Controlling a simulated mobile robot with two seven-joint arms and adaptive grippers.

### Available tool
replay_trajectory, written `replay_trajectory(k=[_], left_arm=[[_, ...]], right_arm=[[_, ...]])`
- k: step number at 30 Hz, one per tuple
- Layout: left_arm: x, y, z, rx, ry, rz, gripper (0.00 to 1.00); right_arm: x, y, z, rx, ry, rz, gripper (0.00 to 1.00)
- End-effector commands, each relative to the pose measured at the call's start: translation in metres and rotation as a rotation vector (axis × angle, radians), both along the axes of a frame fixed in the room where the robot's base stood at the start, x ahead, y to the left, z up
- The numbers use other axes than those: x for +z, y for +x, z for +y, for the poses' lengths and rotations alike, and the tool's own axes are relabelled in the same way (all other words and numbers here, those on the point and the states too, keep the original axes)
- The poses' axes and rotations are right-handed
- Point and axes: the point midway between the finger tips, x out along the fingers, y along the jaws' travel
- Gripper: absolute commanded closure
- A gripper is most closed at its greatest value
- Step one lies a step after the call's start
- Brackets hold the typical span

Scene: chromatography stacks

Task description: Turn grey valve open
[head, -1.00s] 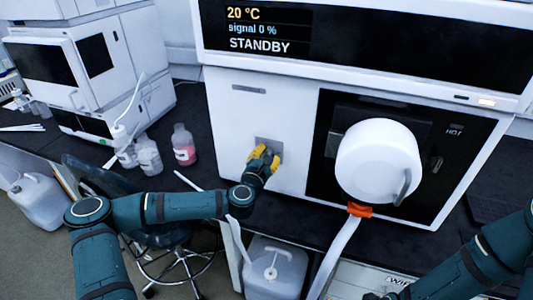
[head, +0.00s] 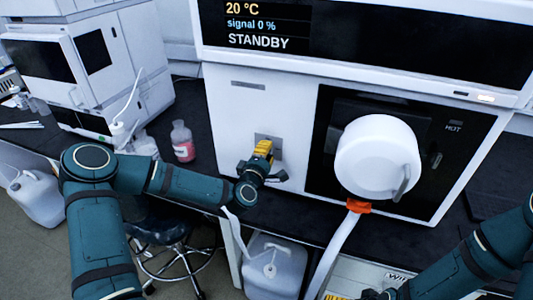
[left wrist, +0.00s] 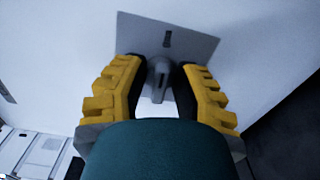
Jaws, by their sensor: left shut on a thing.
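The grey valve handle (left wrist: 160,78) stands out from a square grey plate (left wrist: 195,45) in the left wrist view. The plate (head: 276,143) also shows on the white front of the instrument in the head view. My left gripper (head: 262,148) is at the plate, its yellow-padded fingers shut on the handle, one on each side. The left wrist view shows both fingers (left wrist: 160,85) around it. In the head view the gripper hides the handle. My right arm comes in at the lower right, and its gripper is mostly cut off by the bottom edge.
A large white round knob (head: 378,158) on a black door is right of the valve, with an orange piece (head: 358,206) below it. A bottle with pink liquid (head: 182,142) stands on the dark bench at left. A jug (head: 273,270) stands below the bench.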

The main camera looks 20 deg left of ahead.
Motion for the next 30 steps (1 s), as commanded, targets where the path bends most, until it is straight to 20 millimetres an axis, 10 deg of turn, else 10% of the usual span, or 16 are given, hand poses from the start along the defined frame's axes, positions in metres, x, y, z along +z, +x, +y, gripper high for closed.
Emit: replay_trajectory(k=[23,24,30], left_arm=[[0.0023,0.001,-0.0001,0.001,0.105,-0.006,1.0],[0.0023,0.0011,-0.0001,0.001,0.105,-0.006,0.61],[0.0011,0.0006,-0.0001,0.0,0.104,-0.004,0.59]], right_arm=[[-0.0026,0.0007,-0.0001,-0.001,0.0,-0.002,0.0],[-0.0026,0.0007,-0.0001,-0.001,0.0,-0.002,0.0],[-0.0026,0.0007,-0.0001,-0.001,0.0,-0.002,0.0]])
